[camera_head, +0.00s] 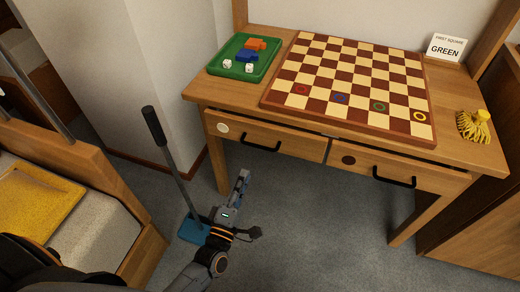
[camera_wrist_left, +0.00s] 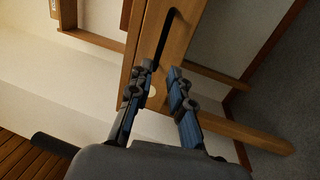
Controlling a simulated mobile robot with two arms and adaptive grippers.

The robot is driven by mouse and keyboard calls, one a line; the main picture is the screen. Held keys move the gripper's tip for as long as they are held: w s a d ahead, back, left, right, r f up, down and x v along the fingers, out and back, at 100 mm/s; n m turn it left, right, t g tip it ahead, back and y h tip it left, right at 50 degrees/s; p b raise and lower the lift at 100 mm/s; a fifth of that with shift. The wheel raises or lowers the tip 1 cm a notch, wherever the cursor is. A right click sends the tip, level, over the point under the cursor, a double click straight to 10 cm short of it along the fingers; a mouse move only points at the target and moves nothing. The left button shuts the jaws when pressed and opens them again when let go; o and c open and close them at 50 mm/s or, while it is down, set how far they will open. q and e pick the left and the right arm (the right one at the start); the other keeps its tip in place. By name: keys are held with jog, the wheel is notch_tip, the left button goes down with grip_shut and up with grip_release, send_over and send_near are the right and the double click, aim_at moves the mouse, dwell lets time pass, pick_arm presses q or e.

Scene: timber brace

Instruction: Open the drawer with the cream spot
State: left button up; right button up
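The table's left drawer (camera_head: 290,145) has a cream spot (camera_head: 223,128) at its left end and a black bar handle (camera_head: 261,145). It looks closed. The right drawer (camera_head: 420,175) has a dark brown spot (camera_head: 348,160) and also looks closed. My left gripper (camera_head: 241,181) is below and in front of the left drawer, apart from the handle. In the left wrist view its two fingers (camera_wrist_left: 160,70) are spread with nothing between them. The cream spot (camera_wrist_left: 153,91) shows past the fingers, and the handle (camera_wrist_left: 165,38) lies beyond their tips. My right gripper is not in view.
On the table (camera_head: 460,155) are a checkered board (camera_head: 350,85), a green tray (camera_head: 225,71) with blocks and dice, a yellow tasselled object (camera_head: 474,126) and a "GREEN" sign (camera_head: 446,47). A long-handled blue tool (camera_head: 193,229) stands beside my left arm.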

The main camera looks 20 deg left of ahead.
aim_at(257, 145)
pick_arm(q)
jog(key=w, duration=0.4)
jog(key=w+r+b, duration=0.1)
jog(key=w, duration=0.2)
jog(key=w+r, duration=0.1)
jog(key=w, duration=0.3)
jog(key=shift+w+d, duration=0.2)
jog(key=shift+w, duration=0.1)
grip_shut()
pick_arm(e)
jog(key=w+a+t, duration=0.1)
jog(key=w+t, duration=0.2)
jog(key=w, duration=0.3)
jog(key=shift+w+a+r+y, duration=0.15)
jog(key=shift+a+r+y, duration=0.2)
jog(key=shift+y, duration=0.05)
